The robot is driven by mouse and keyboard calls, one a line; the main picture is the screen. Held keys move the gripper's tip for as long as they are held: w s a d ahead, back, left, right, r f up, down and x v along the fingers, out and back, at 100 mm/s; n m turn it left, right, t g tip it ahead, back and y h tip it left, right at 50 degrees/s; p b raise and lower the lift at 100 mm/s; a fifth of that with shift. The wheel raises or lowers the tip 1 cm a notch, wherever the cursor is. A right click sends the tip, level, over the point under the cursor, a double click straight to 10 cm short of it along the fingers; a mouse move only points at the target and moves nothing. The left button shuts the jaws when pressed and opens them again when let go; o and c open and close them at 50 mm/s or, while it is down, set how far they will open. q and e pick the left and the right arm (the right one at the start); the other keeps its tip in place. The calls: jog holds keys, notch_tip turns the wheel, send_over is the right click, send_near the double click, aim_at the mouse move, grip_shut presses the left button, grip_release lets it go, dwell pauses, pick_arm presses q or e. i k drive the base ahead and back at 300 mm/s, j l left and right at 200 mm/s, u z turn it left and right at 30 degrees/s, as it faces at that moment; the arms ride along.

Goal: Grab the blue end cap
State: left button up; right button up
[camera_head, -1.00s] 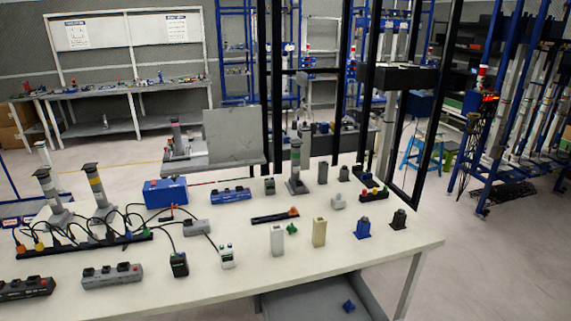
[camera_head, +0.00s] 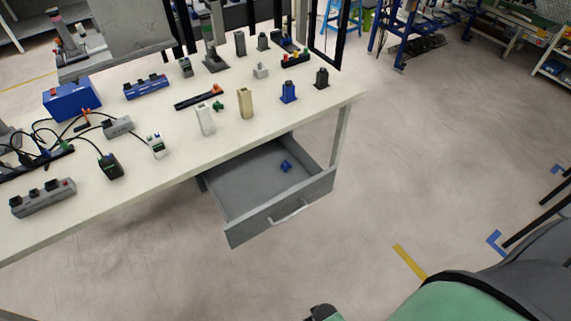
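A small blue piece (camera_head: 286,166) lies on the floor of the open grey drawer (camera_head: 285,213) under the table. It looks like an end cap, but it is too small to tell its shape. A larger blue block with a dark top (camera_head: 289,92) stands upright on the table near its right end, beside a similar black block (camera_head: 321,78). I cannot tell for certain which blue piece is the end cap. Neither of my grippers can be made out in the head view.
The white table (camera_head: 130,192) carries a beige block (camera_head: 245,103), a white block (camera_head: 205,120), a blue box (camera_head: 72,98), power strips and cables. The drawer juts out from the table front. Open floor lies to the right. A green and grey shape (camera_head: 455,300) fills the lower right corner.

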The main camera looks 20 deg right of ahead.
aim_at(286, 165)
jog(key=j+z, duration=0.15)
jog(key=z, duration=0.3)
jog(key=k+j+z, duration=0.1)
jog(key=z, duration=0.3)
jog(key=k+j+z, duration=0.1)
jog(key=z, duration=0.35)
jog(key=k+z, duration=0.1)
jog(key=z, duration=0.3)
jog(key=k+j, duration=0.15)
